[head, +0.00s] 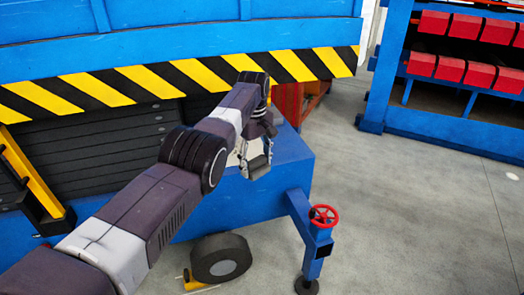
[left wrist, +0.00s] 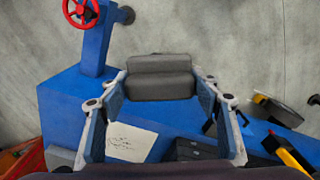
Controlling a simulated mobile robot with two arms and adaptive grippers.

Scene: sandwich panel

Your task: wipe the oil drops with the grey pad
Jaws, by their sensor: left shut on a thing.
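My left gripper (head: 256,160) is over the blue bench-like surface (head: 292,150) at the end of the blue machine. The pad (head: 259,168) also shows small at the gripper's tip in the head view. A white sheet (left wrist: 131,143) with dark scribble-like marks lies on the blue surface. I cannot make out oil drops clearly. My right gripper is not in view.
A blue leg with a red handwheel (head: 324,215) stands at the corner. A black wheel (head: 220,259) is on the floor below. A striped machine edge (head: 140,84) runs behind my arm. A blue rack (head: 448,105) with red bins stands right. Grey floor between is clear.

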